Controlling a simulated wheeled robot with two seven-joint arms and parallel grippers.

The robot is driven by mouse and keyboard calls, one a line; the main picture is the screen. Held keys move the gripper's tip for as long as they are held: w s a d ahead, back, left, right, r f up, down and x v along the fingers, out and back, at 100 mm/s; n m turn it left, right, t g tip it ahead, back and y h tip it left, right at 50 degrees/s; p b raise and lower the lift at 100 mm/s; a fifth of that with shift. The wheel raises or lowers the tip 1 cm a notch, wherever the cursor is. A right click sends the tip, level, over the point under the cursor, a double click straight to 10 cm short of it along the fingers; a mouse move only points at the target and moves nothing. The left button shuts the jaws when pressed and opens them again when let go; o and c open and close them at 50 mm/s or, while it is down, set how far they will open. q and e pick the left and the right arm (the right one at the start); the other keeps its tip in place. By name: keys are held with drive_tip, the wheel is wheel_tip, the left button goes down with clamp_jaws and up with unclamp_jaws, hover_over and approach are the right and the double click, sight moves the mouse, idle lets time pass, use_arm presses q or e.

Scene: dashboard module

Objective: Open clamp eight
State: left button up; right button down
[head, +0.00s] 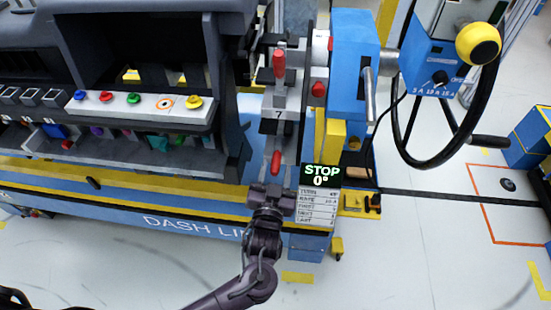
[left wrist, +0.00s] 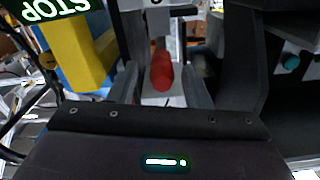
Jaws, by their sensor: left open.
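A red clamp handle (head: 276,162) sits low on the grey clamp column, below a plate marked 7. Its own number cannot be read in the head view. My left gripper (head: 271,190) is open just below this handle. In the left wrist view the red handle (left wrist: 162,72) stands upright ahead of the jaws, near their middle, and contact cannot be made out. A number plate above it is cut off by the frame edge. Another red handle (head: 279,63) is higher on the column, upright, above the 7. My right gripper is not in view.
A blue machine block (head: 352,70) and a black handwheel (head: 455,150) are farther right. The dashboard module (head: 140,110) with coloured knobs fills the left.

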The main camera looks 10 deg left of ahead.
sight(276, 161)
use_arm(q)
drive_tip(key=w, duration=0.2)
drive_tip(key=shift+w+a, duration=0.1)
drive_tip(key=shift+w, duration=0.7)
drive_tip(key=c, duration=0.5)
clamp_jaws()
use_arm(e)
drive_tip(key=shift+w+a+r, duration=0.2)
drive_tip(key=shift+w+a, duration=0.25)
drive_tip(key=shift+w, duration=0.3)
